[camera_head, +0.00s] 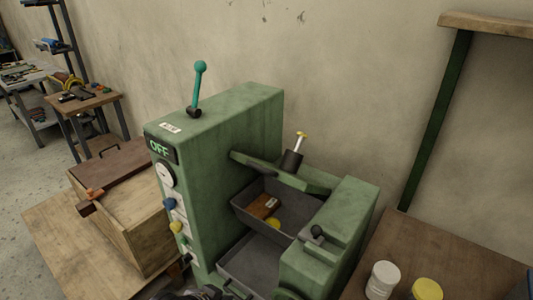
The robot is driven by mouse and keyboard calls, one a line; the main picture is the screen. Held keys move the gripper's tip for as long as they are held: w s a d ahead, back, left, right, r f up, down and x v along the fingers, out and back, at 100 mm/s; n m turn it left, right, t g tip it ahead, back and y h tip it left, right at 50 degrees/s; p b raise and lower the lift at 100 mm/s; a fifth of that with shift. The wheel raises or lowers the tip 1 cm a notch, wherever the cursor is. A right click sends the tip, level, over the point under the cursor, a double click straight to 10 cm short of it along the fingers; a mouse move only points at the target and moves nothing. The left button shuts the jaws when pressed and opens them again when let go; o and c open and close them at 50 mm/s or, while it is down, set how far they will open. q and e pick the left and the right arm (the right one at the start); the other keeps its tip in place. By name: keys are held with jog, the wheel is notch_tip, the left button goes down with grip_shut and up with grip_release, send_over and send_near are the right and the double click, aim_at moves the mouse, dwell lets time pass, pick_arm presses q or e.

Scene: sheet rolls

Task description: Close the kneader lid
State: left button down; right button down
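The kneader is a green machine (215,140) in the middle of the head view, with a tall body on the left and a lower block (335,235) on the right. Between them is an open dark grey trough (250,262).
A wooden box (130,205) is at the left. A brown table (430,250) at the right holds a white jar (382,280) and a yellow one (427,290). A wall is close behind.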

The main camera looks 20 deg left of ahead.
pick_arm(q)
jog(key=w+r+t+h, duration=0.2)
jog(key=w+r+t, duration=0.3)
jog(key=w+r, duration=0.8)
notch_tip(320, 180, up, 13)
jog(key=m+t+h+p, duration=0.1)
jog(key=t+h+p, duration=0.1)
jog(key=t+p, duration=0.15)
send_over(268, 170)
jog(key=shift+w+d+f, duration=0.1)
jog(key=shift+f, duration=0.05)
jog(key=shift+w+d+f, duration=0.2)
jog(key=shift+w+f, duration=0.1)
jog(key=shift+w, duration=0.2)
jog(key=shift+s+a+f+p, duration=0.15)
jog(key=shift+s+f+p, duration=0.2)
jog(key=shift+f, duration=0.25)
jog(key=shift+s+a+f+p, duration=0.1)
jog(key=shift+s+f+p, duration=0.15)
jog(key=shift+f, duration=0.35)
jog(key=shift+s+a+f, duration=0.15)
jog(key=shift+s+f, duration=0.3)
jog(key=shift+f, duration=0.05)
jog(key=shift+w, duration=0.1)
jog(key=shift+f, duration=0.1)
